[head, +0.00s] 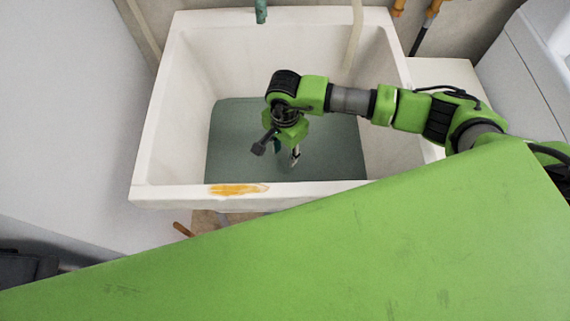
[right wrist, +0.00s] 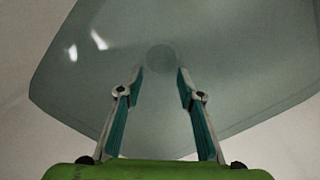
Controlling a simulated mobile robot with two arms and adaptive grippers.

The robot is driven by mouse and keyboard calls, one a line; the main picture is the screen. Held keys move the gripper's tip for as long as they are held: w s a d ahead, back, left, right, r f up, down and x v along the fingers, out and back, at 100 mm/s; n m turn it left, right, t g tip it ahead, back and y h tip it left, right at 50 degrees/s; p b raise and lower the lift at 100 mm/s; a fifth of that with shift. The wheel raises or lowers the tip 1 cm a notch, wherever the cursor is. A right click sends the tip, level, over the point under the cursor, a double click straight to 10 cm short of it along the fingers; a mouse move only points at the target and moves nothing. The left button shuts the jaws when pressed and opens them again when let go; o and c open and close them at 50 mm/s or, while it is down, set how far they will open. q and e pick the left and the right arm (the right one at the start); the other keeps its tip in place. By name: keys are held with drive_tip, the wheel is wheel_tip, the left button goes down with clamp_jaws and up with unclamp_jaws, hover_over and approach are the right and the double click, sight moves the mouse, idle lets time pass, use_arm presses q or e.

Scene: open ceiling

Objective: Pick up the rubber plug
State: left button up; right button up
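A faint round disc (right wrist: 161,58), seemingly the rubber plug, shows dimly through the murky water in the right wrist view, straight ahead between the fingertips. Whether it sits in a drain cannot be told. My right gripper (head: 283,152) reaches down into the white sink (head: 180,125), over the grey-green water (head: 235,135). In the right wrist view its two fingers (right wrist: 160,75) are spread apart with nothing between them. I cannot tell how far the tips are from the disc. In the head view the plug cannot be made out. My left gripper is not in view.
A green tap (head: 261,11) and a pale hose (head: 354,40) hang at the back. Orange-handled tools (head: 432,12) stand behind right. A white appliance (head: 525,75) is at right.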

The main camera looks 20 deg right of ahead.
sight(285, 161)
wheel_tip(285, 161, down, 6)
drive_tip(key=shift+w+r+p, duration=0.15)
drive_tip(key=shift+p, duration=0.25)
drive_tip(key=shift+c, duration=0.3)
clamp_jaws()
